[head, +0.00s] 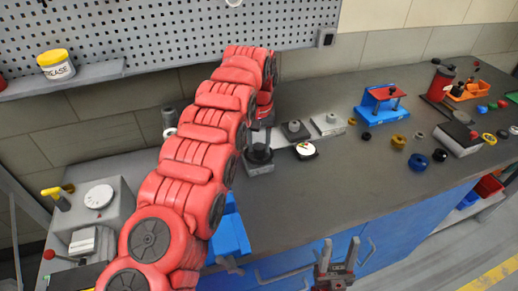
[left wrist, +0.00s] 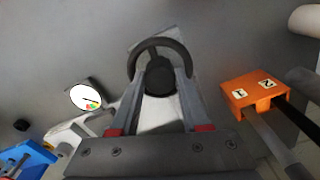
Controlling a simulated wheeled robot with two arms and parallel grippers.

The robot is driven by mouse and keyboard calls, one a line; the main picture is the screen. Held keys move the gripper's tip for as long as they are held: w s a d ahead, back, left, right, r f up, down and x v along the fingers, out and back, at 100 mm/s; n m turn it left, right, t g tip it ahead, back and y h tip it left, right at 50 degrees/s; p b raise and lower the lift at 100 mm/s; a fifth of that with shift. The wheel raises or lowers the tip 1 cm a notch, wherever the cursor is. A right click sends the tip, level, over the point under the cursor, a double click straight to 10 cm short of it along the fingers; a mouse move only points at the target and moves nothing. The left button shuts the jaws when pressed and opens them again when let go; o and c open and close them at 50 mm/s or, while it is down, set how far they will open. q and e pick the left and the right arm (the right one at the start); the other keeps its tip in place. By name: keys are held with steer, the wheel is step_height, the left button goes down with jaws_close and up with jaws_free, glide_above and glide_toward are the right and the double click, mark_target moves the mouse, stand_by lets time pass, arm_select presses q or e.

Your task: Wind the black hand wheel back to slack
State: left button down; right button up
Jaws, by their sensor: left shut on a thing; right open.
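The black hand wheel (left wrist: 160,43) shows in the left wrist view as a dark ring with a round hub, over a pale base plate. My left gripper (left wrist: 160,82) has its two grey fingers on either side of the hub and is shut on the wheel. My right gripper (head: 340,252) is open and empty in front of the bench.
An orange block (left wrist: 254,91) with white labels stands right of the wheel in the left wrist view. Grey blocks with dark knobs (head: 295,130) stand on the bench. A blue fixture (head: 382,100) and several rings are further right. The bench's front middle is clear.

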arm_select(q)
steer(key=n, duration=0.3)
steer(key=shift+f+b, duration=0.1)
steer(key=shift+b, duration=0.25)
steer(key=shift+n, duration=0.8)
steer(key=n, duration=0.3)
steer(key=shift+n, duration=0.3)
steer(key=shift+n+p, duration=0.55)
steer(key=shift+n, duration=0.95)
steer(key=shift+c, duration=1.9)
jaws_free()
steer(key=shift+r, duration=0.25)
